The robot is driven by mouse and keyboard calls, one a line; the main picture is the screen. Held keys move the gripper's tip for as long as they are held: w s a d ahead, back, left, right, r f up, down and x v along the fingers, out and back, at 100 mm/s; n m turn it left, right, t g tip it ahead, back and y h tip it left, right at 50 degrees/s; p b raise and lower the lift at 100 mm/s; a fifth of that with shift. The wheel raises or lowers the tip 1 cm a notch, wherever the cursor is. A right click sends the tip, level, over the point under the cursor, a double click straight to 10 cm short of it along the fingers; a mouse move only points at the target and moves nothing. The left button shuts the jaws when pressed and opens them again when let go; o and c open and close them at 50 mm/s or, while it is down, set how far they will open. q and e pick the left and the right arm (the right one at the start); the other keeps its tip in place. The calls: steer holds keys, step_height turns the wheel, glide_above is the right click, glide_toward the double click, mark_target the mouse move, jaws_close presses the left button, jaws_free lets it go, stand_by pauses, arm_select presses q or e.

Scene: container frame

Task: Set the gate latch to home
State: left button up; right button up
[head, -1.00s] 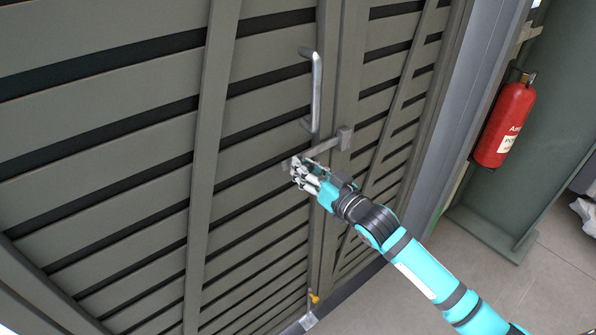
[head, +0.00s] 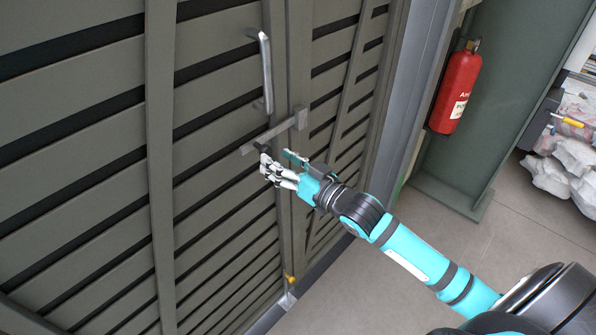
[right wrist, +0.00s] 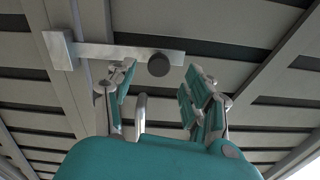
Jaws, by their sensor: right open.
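The gate latch is a grey flat bar (head: 278,133) across the seam of the two gate leaves, sloping down to the left from a square bracket (head: 300,117). A dark round knob (head: 261,145) sits near its left end. In the right wrist view the bar (right wrist: 115,50) runs nearly level, with the knob (right wrist: 158,64) at its right part. My right gripper (head: 279,162) is open and empty, just below the bar. In the right wrist view its fingers (right wrist: 160,80) are spread to either side of the knob, apart from it. My left gripper is not in view.
A vertical handle (head: 266,70) stands out above the latch. A yellow-topped bolt (head: 290,281) is at the gate's foot. A red extinguisher (head: 455,92) hangs at the right, with white bags (head: 565,160) beyond. The floor before the gate is clear.

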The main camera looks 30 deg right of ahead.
steer(key=v, duration=0.6)
steer(key=shift+s+d, duration=0.15)
steer(key=shift+s, duration=0.25)
steer(key=shift+f, duration=0.1)
steer(key=s+d+f+m+g+h, duration=0.1)
steer(key=d+f+g+h, duration=0.2)
steer(key=f, duration=1.1)
steer(key=s+d+f+m+g+h, duration=0.15)
steer(key=d+f, duration=0.35)
steer(key=f, duration=0.9)
steer(key=s+f+g+h, duration=0.25)
steer(key=s+f, duration=0.25)
steer(key=f, duration=0.6)
steer(key=s+a+f+n+g, duration=0.15)
steer(key=s+f+g, duration=0.25)
steer(key=s+f, duration=0.95)
steer(key=s+a+f+n+g, duration=0.1)
steer(key=s+a+f+g, duration=0.1)
steer(key=s, duration=0.8)
steer(key=s+a+f+g, duration=0.3)
steer(key=s+a+f, duration=0.2)
steer(key=s, duration=0.5)
steer(key=shift+a+f+n+y, duration=0.2)
steer(key=shift+f+n+y, duration=0.2)
steer(key=shift+f, duration=0.4)
steer(key=shift+s, duration=0.1)
